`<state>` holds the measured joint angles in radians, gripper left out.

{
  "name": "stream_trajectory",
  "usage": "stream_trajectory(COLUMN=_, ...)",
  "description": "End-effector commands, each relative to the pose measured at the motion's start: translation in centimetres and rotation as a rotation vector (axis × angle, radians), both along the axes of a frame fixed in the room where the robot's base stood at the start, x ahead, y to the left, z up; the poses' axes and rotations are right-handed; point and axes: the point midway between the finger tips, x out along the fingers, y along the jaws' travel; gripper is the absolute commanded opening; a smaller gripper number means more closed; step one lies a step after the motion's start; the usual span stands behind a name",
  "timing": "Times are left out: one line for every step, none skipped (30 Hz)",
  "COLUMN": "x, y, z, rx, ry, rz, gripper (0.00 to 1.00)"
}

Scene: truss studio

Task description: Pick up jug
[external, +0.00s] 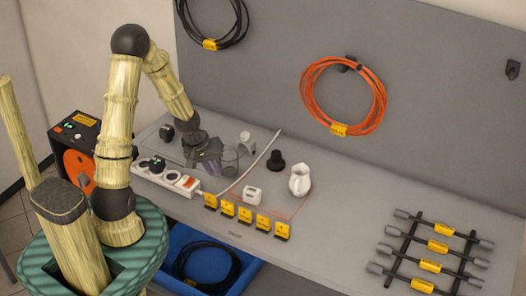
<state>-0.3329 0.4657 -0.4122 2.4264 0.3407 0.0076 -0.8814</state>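The jug (300,180) is a small white vessel with a spout. It stands upright on the grey bench, near the right side of an orange outlined area. My gripper (212,164) is low over the bench at the left, pointing down. It is well to the left of the jug, apart from it. Whether the fingers are open or shut, or touch that object, is too small to tell.
A black knobbed object (275,161) and a white block (252,193) stand near the jug. A power strip (165,177) with a pale cable and several yellow tags (245,216) lie along the front. A rack (430,253) is at the right. The bench between jug and rack is clear.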

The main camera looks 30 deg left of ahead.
Motion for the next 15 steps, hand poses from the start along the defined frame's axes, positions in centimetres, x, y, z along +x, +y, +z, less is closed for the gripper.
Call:
stream_trajectory(x=0.7, y=-0.7, z=-1.6, rx=-0.065, ry=0.009, rz=0.053, gripper=0.14)
stream_trajectory(x=1.1, y=-1.3, z=-2.1, rx=-0.107, ry=0.012, rz=0.088, gripper=0.14)
stream_trajectory(x=1.7, y=-2.1, z=-2.8, rx=-0.165, ry=0.017, rz=0.134, gripper=0.14)
stream_trajectory(x=2.1, y=-2.6, z=-3.3, rx=-0.211, ry=0.023, rz=0.171, gripper=0.14)
stream_trajectory(x=2.5, y=-3.3, z=-3.7, rx=-0.258, ry=0.028, rz=0.206, gripper=0.14)
stream_trajectory(x=3.1, y=-4.1, z=-4.2, rx=-0.324, ry=0.037, rz=0.255, gripper=0.14)
stream_trajectory(x=3.6, y=-4.6, z=-4.4, rx=-0.376, ry=0.045, rz=0.294, gripper=0.14)
stream_trajectory(x=4.0, y=-5.2, z=-4.7, rx=-0.429, ry=0.053, rz=0.331, gripper=0.14)
stream_trajectory(x=4.6, y=-6.0, z=-4.8, rx=-0.502, ry=0.067, rz=0.381, gripper=0.14)
stream_trajectory(x=5.1, y=-6.6, z=-4.9, rx=-0.558, ry=0.077, rz=0.419, gripper=0.14)
stream_trajectory(x=5.6, y=-7.1, z=-4.8, rx=-0.612, ry=0.088, rz=0.455, gripper=0.14)
stream_trajectory(x=6.1, y=-7.7, z=-4.7, rx=-0.681, ry=0.104, rz=0.498, gripper=0.14)
stream_trajectory(x=6.5, y=-8.1, z=-4.5, rx=-0.728, ry=0.115, rz=0.527, gripper=0.14)
stream_trajectory(x=6.9, y=-8.3, z=-4.3, rx=-0.768, ry=0.124, rz=0.553, gripper=0.14)
stream_trajectory(x=7.3, y=-8.7, z=-4.1, rx=-0.816, ry=0.136, rz=0.580, gripper=0.14)
